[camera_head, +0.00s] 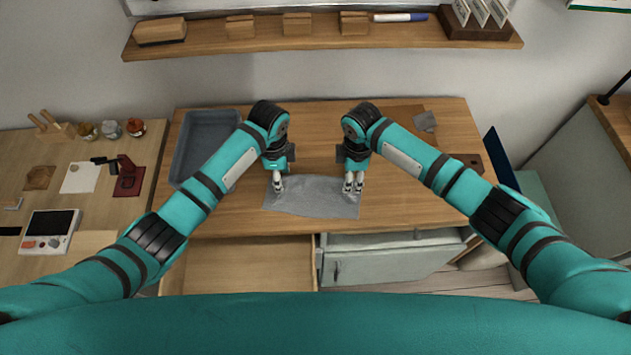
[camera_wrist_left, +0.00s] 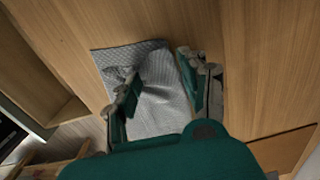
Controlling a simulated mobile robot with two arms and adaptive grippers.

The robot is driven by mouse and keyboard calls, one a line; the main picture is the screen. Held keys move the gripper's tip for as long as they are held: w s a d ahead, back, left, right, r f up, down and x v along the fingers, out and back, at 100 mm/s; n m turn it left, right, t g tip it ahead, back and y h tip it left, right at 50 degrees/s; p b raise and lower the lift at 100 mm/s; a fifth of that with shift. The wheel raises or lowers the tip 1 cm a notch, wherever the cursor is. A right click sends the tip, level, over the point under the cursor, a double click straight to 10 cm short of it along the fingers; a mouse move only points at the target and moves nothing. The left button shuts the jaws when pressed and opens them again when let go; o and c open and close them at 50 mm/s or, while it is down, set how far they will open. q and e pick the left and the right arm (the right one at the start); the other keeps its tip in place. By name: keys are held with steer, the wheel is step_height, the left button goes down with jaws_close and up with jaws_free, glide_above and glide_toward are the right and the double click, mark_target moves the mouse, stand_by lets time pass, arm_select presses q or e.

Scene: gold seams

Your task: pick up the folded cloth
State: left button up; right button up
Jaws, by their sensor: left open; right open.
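The grey cloth (camera_head: 312,198) lies nearly flat on the wooden table, close to its front edge, with some wrinkles. My left gripper (camera_head: 278,186) is at the cloth's left end, pointing down. My right gripper (camera_head: 354,186) is at its right end, also pointing down. In the left wrist view the cloth (camera_wrist_left: 158,105) lies between and beyond the open fingers of my left gripper (camera_wrist_left: 162,90). One finger is over the cloth and the other is near its edge. I cannot tell whether the fingertips touch the cloth.
A grey-blue tray (camera_head: 185,160) stands at the table's left. A small grey piece (camera_head: 425,121) lies on a brown board at the back right. An open drawer (camera_head: 250,268) sticks out below the front edge. A shelf (camera_head: 330,40) runs along the wall. The table's middle back is clear.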

arm_select(q)
steer(key=shift+s, duration=0.1)
steer(key=shift+f+b, duration=0.6)
arm_select(e)
steer(key=shift+f, duration=0.6)
arm_select(q)
steer(key=shift+r, duration=0.1)
arm_select(e)
steer(key=shift+r, duration=0.1)
arm_select(q)
steer(key=shift+f, duration=0.3)
steer(key=shift+c, duration=0.2)
arm_select(e)
steer(key=shift+c, duration=0.2)
arm_select(q)
steer(key=shift+s, duration=0.1)
jaws_close()
arm_select(e)
steer(key=shift+s, duration=0.2)
jaws_close()
steer(key=shift+f, duration=0.2)
arm_select(q)
steer(key=shift+f, duration=0.1)
